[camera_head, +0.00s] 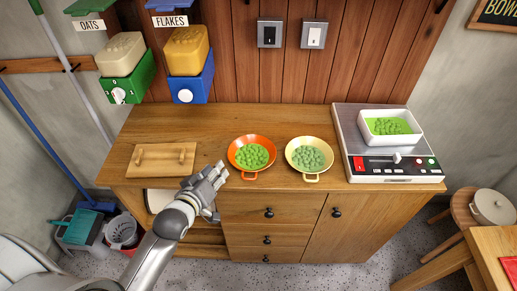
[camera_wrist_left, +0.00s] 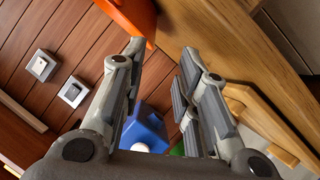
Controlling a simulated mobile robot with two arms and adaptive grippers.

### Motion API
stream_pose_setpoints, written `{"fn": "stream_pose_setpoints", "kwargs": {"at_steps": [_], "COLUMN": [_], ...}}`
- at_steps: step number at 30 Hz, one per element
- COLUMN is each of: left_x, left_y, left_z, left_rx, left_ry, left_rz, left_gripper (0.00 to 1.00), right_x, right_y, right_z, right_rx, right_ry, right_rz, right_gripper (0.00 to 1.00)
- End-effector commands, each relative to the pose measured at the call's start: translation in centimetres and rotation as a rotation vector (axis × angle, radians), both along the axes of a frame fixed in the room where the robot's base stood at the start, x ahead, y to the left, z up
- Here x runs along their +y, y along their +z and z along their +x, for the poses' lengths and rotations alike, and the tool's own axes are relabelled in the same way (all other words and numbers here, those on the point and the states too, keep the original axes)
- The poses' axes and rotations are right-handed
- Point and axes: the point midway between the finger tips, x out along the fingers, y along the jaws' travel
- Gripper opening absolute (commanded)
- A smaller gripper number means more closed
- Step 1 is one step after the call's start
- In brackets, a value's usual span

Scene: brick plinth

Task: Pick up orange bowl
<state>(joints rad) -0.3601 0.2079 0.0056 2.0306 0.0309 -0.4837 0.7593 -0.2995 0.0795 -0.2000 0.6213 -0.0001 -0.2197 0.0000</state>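The orange bowl (camera_head: 250,140) stands upright on the wooden cabinet top, filled with green round pieces, with a small handle facing the front. In the left wrist view part of the orange bowl (camera_wrist_left: 130,14) shows at the top edge, beyond the fingertips. My left gripper (camera_head: 221,173) is just left and in front of the bowl, near the cabinet's front edge, and apart from the bowl. Its fingers (camera_wrist_left: 162,50) are spread with nothing between them. My right gripper is in neither view.
A yellow bowl (camera_head: 325,143) of green pieces stands close right of the orange one. A wooden board (camera_head: 161,160) with a handle lies left. A scale (camera_head: 350,133) carrying a white tray (camera_head: 417,137) stands right. Green and blue dispensers (camera_head: 190,87) hang at the back left.

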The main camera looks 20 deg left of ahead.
Motion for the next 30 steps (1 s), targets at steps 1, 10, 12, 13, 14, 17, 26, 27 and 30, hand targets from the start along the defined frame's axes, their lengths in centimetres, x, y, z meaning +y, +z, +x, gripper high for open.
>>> {"fn": "stream_pose_setpoints", "kwargs": {"at_steps": [1, 10, 12, 13, 14, 17, 26, 27, 30], "left_x": [0.2, 0.4, 0.4, 0.4, 0.4, 0.4, 0.4, 0.3, 0.3], "left_y": [0.7, 0.8, 0.4, 0.2, 0.1, -0.2, -0.7, -0.9, -1.4], "left_z": [0.4, 3.4, 4.4, 4.7, 5.0, 5.8, 7.4, 7.8, 8.9], "left_rx": [-0.027, -0.064, -0.063, -0.063, -0.063, -0.061, -0.061, -0.06, -0.061], "left_ry": [0.006, 0.015, 0.014, 0.014, 0.014, 0.015, 0.014, 0.014, 0.015], "left_rz": [-0.017, -0.043, -0.043, -0.043, -0.043, -0.042, -0.041, -0.041, -0.042], "left_gripper": [0.29, 0.29, 0.29, 0.29, 0.29, 0.29, 0.29, 0.29, 0.29], "right_x": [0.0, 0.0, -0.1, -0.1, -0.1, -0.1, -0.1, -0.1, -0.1], "right_y": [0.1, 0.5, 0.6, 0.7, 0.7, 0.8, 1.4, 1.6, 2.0], "right_z": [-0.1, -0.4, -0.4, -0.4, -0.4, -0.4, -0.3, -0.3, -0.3], "right_rx": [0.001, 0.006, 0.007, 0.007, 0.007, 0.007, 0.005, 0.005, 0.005], "right_ry": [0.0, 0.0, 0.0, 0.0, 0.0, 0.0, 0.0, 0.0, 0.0], "right_rz": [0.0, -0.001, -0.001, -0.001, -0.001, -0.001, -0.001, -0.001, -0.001], "right_gripper": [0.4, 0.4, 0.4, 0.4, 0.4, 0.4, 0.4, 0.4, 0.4]}}
